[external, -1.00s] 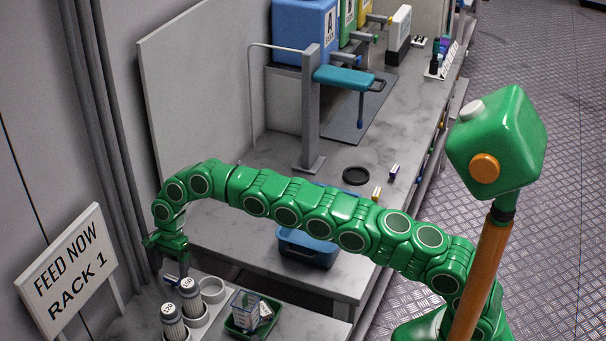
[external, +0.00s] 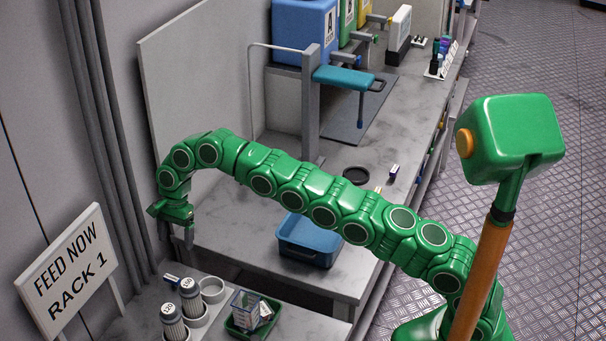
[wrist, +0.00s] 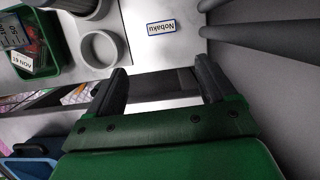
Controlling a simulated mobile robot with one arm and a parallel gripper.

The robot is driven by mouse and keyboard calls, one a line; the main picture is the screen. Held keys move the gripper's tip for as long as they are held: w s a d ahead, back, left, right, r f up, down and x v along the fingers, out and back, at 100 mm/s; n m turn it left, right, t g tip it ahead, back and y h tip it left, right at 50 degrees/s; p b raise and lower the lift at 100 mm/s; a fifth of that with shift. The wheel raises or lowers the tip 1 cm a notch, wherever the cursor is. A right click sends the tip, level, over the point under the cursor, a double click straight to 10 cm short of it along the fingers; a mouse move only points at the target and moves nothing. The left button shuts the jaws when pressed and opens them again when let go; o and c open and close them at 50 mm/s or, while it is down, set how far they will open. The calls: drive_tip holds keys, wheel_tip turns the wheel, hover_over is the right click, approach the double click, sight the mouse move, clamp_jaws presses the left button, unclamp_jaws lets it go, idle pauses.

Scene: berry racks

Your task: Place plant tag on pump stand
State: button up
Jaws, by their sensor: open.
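My gripper (external: 176,240) is open and empty above the bench, apart from the tag. In the wrist view the tag lies beyond the spread fingers (wrist: 160,78). A grey upright stand with a teal arm (external: 310,110), possibly the pump stand, stands on the farther bench. Its base is partly hidden by my arm.
White round holders (external: 213,290) stand near two bottles marked 120 (external: 189,290). A "FEED NOW RACK 1" sign (external: 70,270) stands left; grey curtain folds are close by.

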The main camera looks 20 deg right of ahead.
drive_tip(key=d+r+n, duration=0.1)
drive_tip(key=d+r, duration=0.4)
drive_tip(key=d, duration=0.5)
drive_tip(key=w+d+r+n, duration=0.1)
drive_tip(key=d+r, duration=0.4)
drive_tip(key=d, duration=0.6)
drive_tip(key=d+r+n, duration=0.1)
drive_tip(key=d+r, duration=0.4)
drive_tip(key=d, duration=0.5)
drive_tip(key=s+d+r+n+t+h, duration=0.1)
drive_tip(key=s+d+r, duration=0.1)
drive_tip(key=s+d, duration=0.45)
drive_tip(key=s+d+r+n, duration=0.1)
drive_tip(key=s+d+r, duration=0.15)
drive_tip(key=d, duration=0.75)
drive_tip(key=s+d+f+n, duration=0.1)
drive_tip(key=s+d+f, duration=0.1)
drive_tip(key=s+d, duration=0.3)
drive_tip(key=s+d+f+n, duration=0.1)
drive_tip(key=s+d, duration=0.5)
drive_tip(key=s, duration=0.8)
drive_tip(key=s+d+f+n+h, duration=0.1)
drive_tip(key=s+d+f, duration=0.2)
drive_tip(key=s+d, duration=0.3)
drive_tip(key=s, duration=0.4)
drive_tip(key=shift+f+n+g, duration=0.2)
drive_tip(key=shift+n+g, duration=0.1)
drive_tip(key=shift+n, duration=0.1)
